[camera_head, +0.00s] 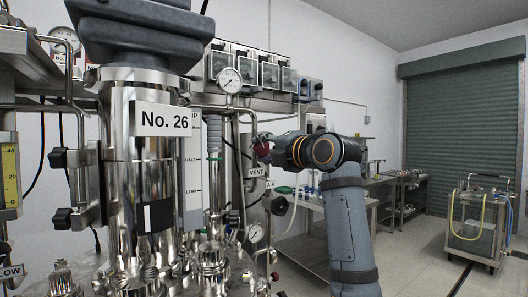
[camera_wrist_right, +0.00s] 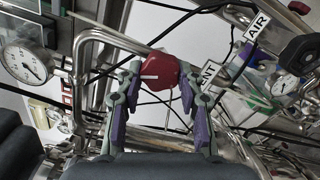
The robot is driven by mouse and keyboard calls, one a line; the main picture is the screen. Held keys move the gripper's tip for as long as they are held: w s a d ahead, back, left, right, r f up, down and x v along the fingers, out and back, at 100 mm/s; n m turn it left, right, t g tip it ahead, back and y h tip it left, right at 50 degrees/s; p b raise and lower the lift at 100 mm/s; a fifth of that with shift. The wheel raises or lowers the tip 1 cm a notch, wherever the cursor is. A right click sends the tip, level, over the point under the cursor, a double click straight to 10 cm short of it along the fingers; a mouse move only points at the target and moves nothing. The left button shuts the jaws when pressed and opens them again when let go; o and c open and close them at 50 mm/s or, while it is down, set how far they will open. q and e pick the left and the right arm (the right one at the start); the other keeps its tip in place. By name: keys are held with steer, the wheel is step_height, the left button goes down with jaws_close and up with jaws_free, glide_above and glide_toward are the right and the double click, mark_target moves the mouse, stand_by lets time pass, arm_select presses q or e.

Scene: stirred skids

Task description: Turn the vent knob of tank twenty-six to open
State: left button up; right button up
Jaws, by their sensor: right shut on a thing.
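Tank twenty-six (camera_head: 118,120) is a tall polished steel vessel at the left of the head view, with a white "No. 26" plate. The red vent knob (camera_wrist_right: 163,70) sits on a steel pipe beside a "VENT" tag (camera_wrist_right: 208,76), which is partly hidden in the wrist view. The tag also shows in the head view (camera_head: 257,172). My right gripper (camera_wrist_right: 160,80) is shut on the red knob, with a finger on each side of it. A short white mark shows on the knob's face. My left gripper is not in view.
An "AIR" tag (camera_head: 271,184) and a dark knob (camera_head: 279,206) are just below the vent. A round gauge (camera_head: 229,80) is above it, and pipes crowd around. A steel bench (camera_head: 310,245) stands behind my right arm. Open floor and a cart (camera_head: 475,222) are at right.

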steer(key=shift+f, duration=0.1)
steer(key=o, duration=1.2)
steer(key=shift+c, duration=0.2)
steer(key=shift+s+d, duration=0.1)
steer(key=shift+s, duration=0.1)
steer(key=v, duration=1.1)
steer(key=shift+s, duration=0.2)
steer(key=shift+d, duration=0.15)
